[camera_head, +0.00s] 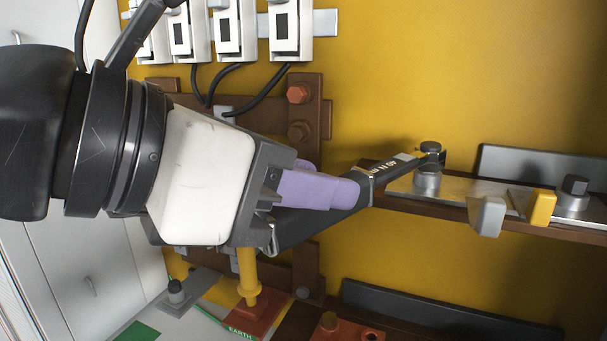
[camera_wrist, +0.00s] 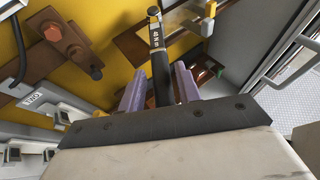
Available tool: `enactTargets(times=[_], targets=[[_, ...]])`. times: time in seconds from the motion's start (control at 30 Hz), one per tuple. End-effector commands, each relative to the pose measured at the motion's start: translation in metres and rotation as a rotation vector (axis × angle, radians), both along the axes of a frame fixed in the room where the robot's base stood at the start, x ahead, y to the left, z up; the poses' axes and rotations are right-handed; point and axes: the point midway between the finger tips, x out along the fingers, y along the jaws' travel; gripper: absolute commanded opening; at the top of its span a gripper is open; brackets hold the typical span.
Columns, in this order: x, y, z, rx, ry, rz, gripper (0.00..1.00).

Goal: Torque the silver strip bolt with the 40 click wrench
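My gripper (camera_head: 340,192) has purple fingers and is shut on the dark handle of the 40 click wrench (camera_head: 385,168). The wrench, marked 40 N m, also shows between the fingers in the wrist view (camera_wrist: 160,50). Its head is at the strip bolt (camera_head: 427,181) near the left end of the silver strip (camera_head: 460,193). The wrench head covers the bolt's top, so I cannot tell how fully it is seated. The silver strip lies on a brown bar along the yellow wall.
A grey block (camera_head: 487,216), a yellow block (camera_head: 541,207) and a dark-headed bolt (camera_head: 574,187) are farther right on the bar. Brown busbars with a red bolt (camera_head: 298,94) stand behind my gripper. A yellow rod (camera_head: 247,278) rises below it. White switch units (camera_head: 290,30) hang above.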

Motion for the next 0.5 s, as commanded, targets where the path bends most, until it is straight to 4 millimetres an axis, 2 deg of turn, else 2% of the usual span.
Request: enactTargets(times=[0.03,0.1,0.37,0.5], targets=[[0.0000,0.0000,0.0000,0.000,0.000,0.000,0.40],[0.0000,0.0000,0.0000,0.000,0.000,0.000,0.47],[-0.0003,0.0004,-0.0007,0.002,0.001,0.000,0.47],[-0.0057,0.0085,0.0033,0.000,0.001,0.004,0.47]])
